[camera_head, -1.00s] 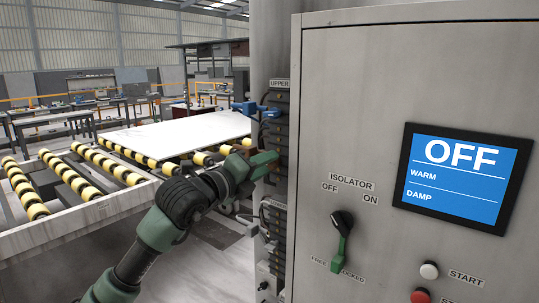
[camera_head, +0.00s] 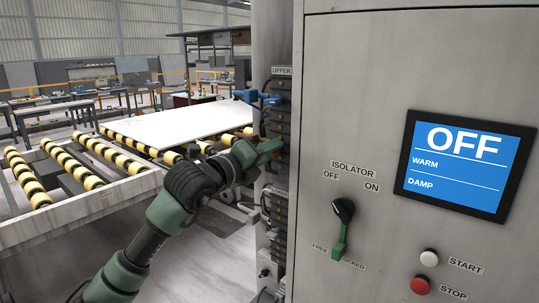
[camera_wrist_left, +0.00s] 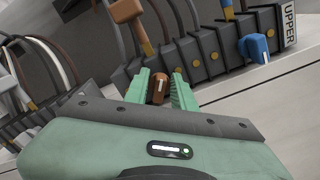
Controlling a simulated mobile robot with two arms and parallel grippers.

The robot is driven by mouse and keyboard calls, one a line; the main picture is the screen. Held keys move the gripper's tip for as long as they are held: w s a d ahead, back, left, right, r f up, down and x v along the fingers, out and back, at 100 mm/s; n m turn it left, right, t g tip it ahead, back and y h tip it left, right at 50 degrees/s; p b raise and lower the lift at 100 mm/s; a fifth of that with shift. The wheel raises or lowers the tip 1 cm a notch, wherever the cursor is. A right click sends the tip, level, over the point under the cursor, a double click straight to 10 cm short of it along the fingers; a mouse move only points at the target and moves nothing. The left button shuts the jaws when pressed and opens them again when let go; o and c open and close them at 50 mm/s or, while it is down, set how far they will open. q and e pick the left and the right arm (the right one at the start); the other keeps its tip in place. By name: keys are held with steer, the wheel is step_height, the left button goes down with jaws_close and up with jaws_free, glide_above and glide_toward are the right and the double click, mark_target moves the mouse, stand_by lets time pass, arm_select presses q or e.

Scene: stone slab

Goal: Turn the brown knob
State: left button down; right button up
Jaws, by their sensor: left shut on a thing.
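The brown knob (camera_wrist_left: 158,88) shows in the left wrist view, on a dark block in a row of valve-like blocks. My left gripper (camera_wrist_left: 169,90) has its two green fingers on either side of it and is shut on it. In the head view my left gripper (camera_head: 268,150) reaches in from the left to the column of dark blocks (camera_head: 279,128) on the machine's side. Its fingers hide the knob there. My right gripper is not in view.
A blue knob (camera_wrist_left: 255,47) and an orange-brown handle (camera_wrist_left: 127,12) are close by, with hoses around them. A roller table (camera_head: 85,215) bears a white slab (camera_head: 175,122).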

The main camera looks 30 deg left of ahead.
arm_select(q)
steer(key=m+b, duration=0.1)
steer(key=b, duration=0.1)
steer(key=m+b, duration=0.1)
steer(key=m, duration=0.1)
steer(key=m+b, duration=0.2)
steer(key=shift+d+f+b, duration=0.1)
steer(key=shift+f+b, duration=0.2)
steer(key=shift+b, duration=0.05)
steer(key=m+b, duration=0.3)
steer(key=shift+m, duration=0.3)
steer(key=m+b, duration=0.2)
steer(key=m, duration=0.1)
steer(key=shift+d+r+m, duration=0.1)
steer(key=shift+d+m, duration=0.05)
steer(key=shift+m, duration=0.15)
steer(key=m+b, duration=0.1)
steer(key=m, duration=0.2)
steer(key=shift+m, duration=0.3)
steer(key=m+b, duration=0.1)
steer(key=m, duration=0.2)
steer(key=shift+d+m, duration=0.1)
steer(key=shift+m, duration=0.2)
steer(key=m, duration=0.3)
steer(key=shift+m+b, duration=0.3)
steer(key=shift+b, duration=0.05)
steer(key=m, duration=0.4)
steer(key=shift+d, duration=0.1)
steer(key=shift+m, duration=0.3)
